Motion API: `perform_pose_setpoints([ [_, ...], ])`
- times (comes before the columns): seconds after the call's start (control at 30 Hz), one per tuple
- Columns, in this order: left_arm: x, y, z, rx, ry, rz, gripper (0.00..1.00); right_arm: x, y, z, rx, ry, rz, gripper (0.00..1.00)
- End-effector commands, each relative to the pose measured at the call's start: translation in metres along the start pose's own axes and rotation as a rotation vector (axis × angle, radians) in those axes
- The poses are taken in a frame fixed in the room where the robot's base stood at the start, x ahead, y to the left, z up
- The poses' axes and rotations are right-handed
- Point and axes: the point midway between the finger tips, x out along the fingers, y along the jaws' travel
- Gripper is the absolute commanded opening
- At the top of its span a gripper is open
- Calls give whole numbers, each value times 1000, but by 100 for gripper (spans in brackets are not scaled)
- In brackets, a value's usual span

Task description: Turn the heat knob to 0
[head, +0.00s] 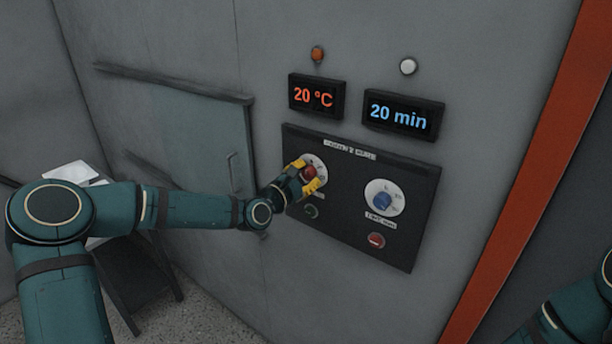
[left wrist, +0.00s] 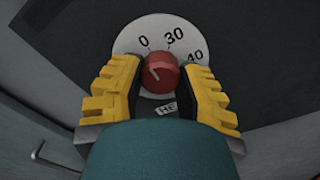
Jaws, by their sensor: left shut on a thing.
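The heat knob (head: 310,171) is a small red knob on a white round dial, on the left of a black panel (head: 350,237). In the left wrist view the red knob (left wrist: 161,73) stands in front of its dial (left wrist: 139,36), where 0, 30 and 40 can be read. A pale pointer mark is on the knob's left part; its exact reading is unclear. My left gripper (head: 306,175) has its yellow fingers on either side of the knob, shut on it. It also shows in the left wrist view (left wrist: 161,76). My right gripper is out of view.
The red display (head: 316,97) reads 20 °C; the blue display (head: 402,115) reads 20 min. A blue time knob (head: 382,201) is to the right, a red button (head: 376,240) below it and a green button (head: 311,211) below the heat dial.

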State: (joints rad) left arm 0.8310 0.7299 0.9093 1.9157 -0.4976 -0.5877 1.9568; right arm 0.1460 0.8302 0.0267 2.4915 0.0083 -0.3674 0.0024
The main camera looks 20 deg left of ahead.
Motion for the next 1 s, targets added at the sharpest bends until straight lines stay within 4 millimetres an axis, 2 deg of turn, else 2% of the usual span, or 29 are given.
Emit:
perform_pose_setpoints([
  [0.07, 0, 2, 0, 0, -1, 4, 0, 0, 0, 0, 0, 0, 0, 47],
  [0.1, 0, 2, 0, 0, -1, 4, 43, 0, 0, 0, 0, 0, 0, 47],
  [0.17, 0, 2, 0, 0, -1, 4, 64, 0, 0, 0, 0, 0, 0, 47],
  [0.2, 0, 1, 0, 0, -1, 3, 68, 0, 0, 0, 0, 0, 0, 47],
  [0.6, -6, 1, 0, 1, 1, 2, 68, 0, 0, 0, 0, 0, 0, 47],
  [0.77, -29, 1, -1, 1, 4, 1, 68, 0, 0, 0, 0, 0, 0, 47],
  [1.0, -74, 2, -2, 1, 4, 3, 68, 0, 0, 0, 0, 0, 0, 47],
])
